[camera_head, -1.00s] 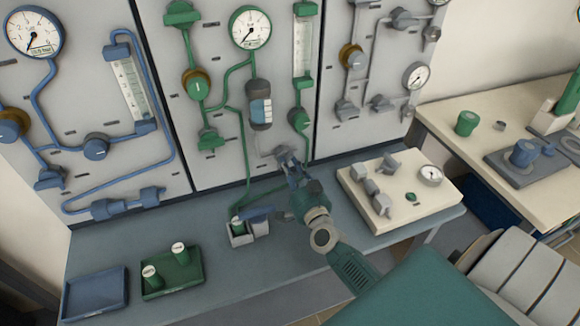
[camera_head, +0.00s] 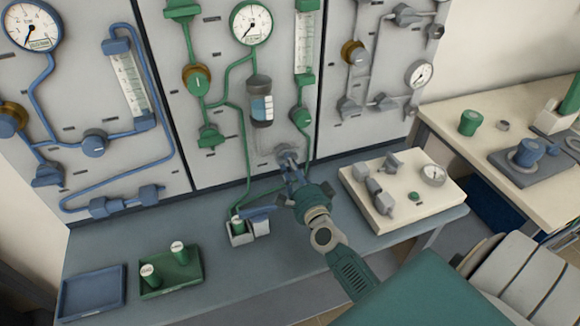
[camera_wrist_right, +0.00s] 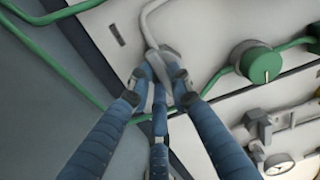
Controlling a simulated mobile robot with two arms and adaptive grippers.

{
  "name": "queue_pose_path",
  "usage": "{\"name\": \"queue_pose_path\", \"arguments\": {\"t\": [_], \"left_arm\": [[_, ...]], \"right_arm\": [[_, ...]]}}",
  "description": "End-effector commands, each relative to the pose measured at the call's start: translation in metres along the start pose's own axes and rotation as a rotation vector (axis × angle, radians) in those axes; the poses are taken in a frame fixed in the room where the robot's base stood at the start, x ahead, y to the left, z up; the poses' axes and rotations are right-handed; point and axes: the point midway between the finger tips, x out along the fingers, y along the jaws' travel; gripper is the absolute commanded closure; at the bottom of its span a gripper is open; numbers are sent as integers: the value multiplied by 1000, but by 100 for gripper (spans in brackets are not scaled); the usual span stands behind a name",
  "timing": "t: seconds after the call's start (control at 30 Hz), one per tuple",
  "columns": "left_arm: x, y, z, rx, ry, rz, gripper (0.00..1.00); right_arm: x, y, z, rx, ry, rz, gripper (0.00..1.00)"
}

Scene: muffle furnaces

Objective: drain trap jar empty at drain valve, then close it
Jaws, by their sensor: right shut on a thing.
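The trap jar (camera_head: 261,106) hangs on the middle panel below the green-lined gauge. Its window shows blue liquid beside a pale patch; the exact level is too small to read. A thin grey drain line runs down from the jar towards my right gripper (camera_head: 288,160). In the right wrist view my right gripper (camera_wrist_right: 161,92) has its blue fingers closed around the grey handle of the drain valve (camera_wrist_right: 157,58), at the end of a pale pipe. The fingers hide part of the handle, so its exact angle is unclear. My left gripper is not in view.
A small holder (camera_head: 240,238) with a green-capped vial stands on the bench left of my arm. A cream box with knobs (camera_head: 385,218) stands close on the right. A green tray (camera_head: 168,288) and a blue tray (camera_head: 92,296) lie at the front left.

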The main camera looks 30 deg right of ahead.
Motion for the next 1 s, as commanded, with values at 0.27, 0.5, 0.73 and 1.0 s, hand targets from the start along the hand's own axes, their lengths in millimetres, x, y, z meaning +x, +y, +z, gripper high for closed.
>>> {"name": "queue_pose_path", "arguments": {"t": [0.27,0.5,0.73,1.0], "left_arm": [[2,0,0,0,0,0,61],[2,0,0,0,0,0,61],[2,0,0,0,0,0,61],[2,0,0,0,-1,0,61]], "right_arm": [[0,1,1,63,0,2,100],[0,1,1,72,0,2,100],[0,1,1,72,0,2,75],[0,1,1,69,0,1,61]]}}
